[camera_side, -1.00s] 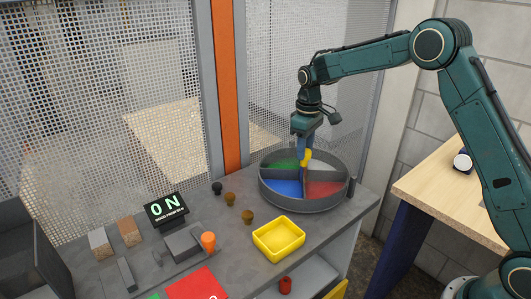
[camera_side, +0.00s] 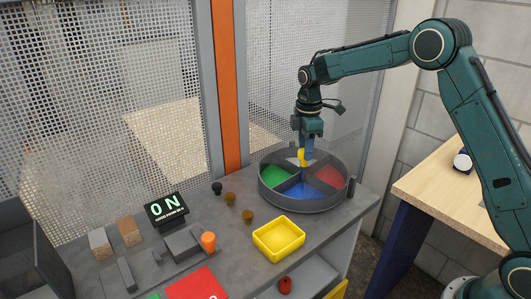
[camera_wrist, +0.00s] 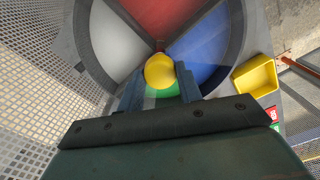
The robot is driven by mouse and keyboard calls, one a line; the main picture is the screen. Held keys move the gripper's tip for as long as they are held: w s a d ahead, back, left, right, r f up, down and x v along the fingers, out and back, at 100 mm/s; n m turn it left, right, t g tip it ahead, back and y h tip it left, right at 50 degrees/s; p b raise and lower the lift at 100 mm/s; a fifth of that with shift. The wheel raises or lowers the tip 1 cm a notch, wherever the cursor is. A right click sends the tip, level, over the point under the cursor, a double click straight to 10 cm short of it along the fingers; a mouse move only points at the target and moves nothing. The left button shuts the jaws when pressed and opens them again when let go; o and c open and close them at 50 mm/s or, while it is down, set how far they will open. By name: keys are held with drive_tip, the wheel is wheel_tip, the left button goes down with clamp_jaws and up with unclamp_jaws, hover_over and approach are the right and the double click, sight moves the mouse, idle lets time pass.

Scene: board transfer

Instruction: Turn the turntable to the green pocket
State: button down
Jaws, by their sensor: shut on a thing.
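The turntable (camera_side: 303,206) is a round grey tray with a raised rim and four coloured pockets. In the side view its green pocket (camera_side: 276,177) faces left, the blue pocket (camera_side: 303,191) faces front, the red pocket (camera_side: 329,176) faces right, and a white pocket is at the back, partly behind my gripper. My gripper (camera_side: 304,156) points down at the middle and is shut on the yellow knob (camera_wrist: 160,71). In the wrist view its two blue fingers flank the knob, and they hide much of the green pocket.
A yellow bin (camera_side: 279,238) stands in front of the turntable. A small dark post (camera_side: 351,186) is by its right rim. A mesh fence (camera_side: 100,100) stands behind.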

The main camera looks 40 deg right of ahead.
drive_tip(key=n, duration=0.4)
drive_tip(key=shift+n, duration=2)
drive_tip(key=c, duration=0.9)
unclamp_jaws()
drive_tip(key=shift+c, duration=0.2)
drive_tip(key=shift+r, duration=0.1)
wheel_tip(320, 180, up, 14)
